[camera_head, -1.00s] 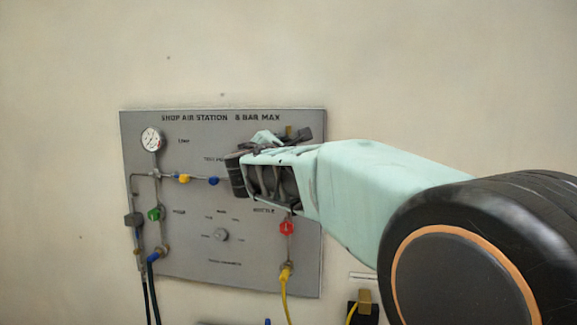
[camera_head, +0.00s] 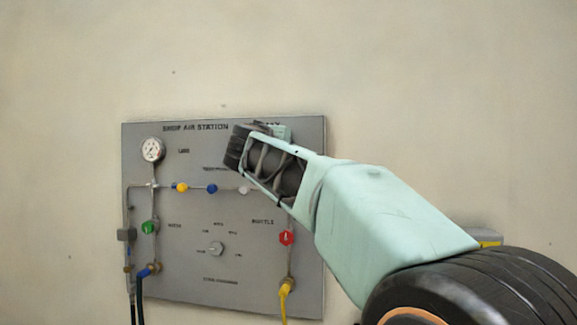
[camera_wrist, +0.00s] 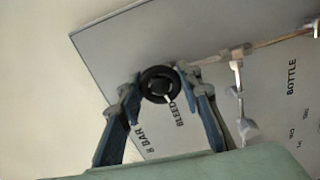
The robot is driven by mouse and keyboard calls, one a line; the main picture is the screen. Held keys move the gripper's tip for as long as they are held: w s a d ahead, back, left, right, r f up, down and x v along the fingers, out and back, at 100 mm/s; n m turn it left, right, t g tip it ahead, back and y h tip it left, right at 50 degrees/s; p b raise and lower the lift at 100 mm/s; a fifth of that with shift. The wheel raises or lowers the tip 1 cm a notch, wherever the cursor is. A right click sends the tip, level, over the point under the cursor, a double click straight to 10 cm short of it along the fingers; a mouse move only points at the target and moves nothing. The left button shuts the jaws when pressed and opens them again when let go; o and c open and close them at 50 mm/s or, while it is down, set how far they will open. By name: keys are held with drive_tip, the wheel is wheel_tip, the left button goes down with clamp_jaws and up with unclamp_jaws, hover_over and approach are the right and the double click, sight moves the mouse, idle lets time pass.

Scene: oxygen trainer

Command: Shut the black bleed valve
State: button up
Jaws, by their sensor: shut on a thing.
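The black bleed valve (camera_wrist: 160,85) is a round black knob with a pale pointer line, beside the BLEED lettering in the wrist view. My gripper (camera_wrist: 160,90) has a blue finger on each side of the knob and is shut on it. In the head view, my gripper (camera_head: 262,130) is at the upper right of the grey panel (camera_head: 185,275), and its own housing hides the black valve there.
A gauge (camera_head: 153,150) is at the panel's upper left. Yellow (camera_head: 181,187), blue (camera_head: 212,188), green (camera_head: 149,228) and red (camera_head: 287,238) valves and a selector knob (camera_head: 216,249) stick out. A yellow hose (camera_head: 283,303) hangs below. The wall above is clear.

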drive_tip(key=m+b, duration=0.2)
drive_tip(key=m, duration=0.1)
drive_tip(key=m+b, duration=0.1)
drive_tip(key=shift+f+m, duration=0.25)
drive_tip(key=shift+m, duration=0.15)
drive_tip(key=m+b, duration=0.2)
drive_tip(key=m, duration=0.3)
drive_tip(key=shift+b, duration=0.3)
drive_tip(key=m+b, duration=0.1)
drive_tip(key=m, duration=0.4)
drive_tip(key=shift+a, duration=0.1)
drive_tip(key=m+b, duration=0.1)
drive_tip(key=m, duration=0.4)
drive_tip(key=shift+r, duration=0.1)
drive_tip(key=shift+m, duration=0.3)
drive_tip(key=o, duration=1.2)
drive_tip(key=shift+r, duration=0.1)
